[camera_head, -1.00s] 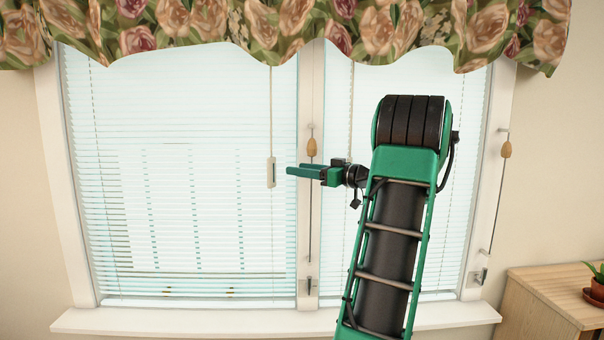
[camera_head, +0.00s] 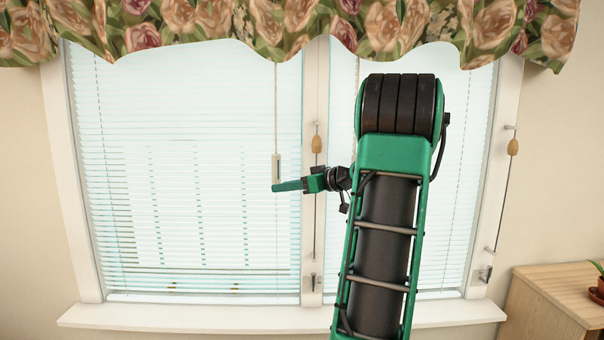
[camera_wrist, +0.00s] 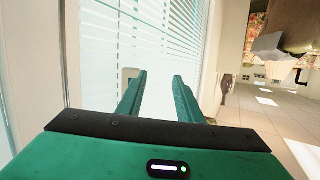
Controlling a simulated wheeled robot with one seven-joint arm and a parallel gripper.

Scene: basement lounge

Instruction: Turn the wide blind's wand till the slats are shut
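The wide blind (camera_head: 190,180) covers the left pane, with pale slats and bright gaps showing between them. Its thin wand (camera_head: 276,110) hangs near the blind's right edge and ends in a pale flat handle (camera_head: 276,165). My gripper (camera_head: 273,187) points left, its fingertips overlapping the handle's lower end in the head view; contact cannot be told. In the wrist view its two green fingers (camera_wrist: 160,78) are apart with nothing clearly between them. A small pale piece (camera_wrist: 129,74), perhaps the handle, shows just left of the left finger.
A narrower blind (camera_head: 455,180) hangs behind my arm. A floral valance (camera_head: 300,25) runs above, a white sill (camera_head: 190,317) below. A wooden cabinet (camera_head: 545,300) stands right.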

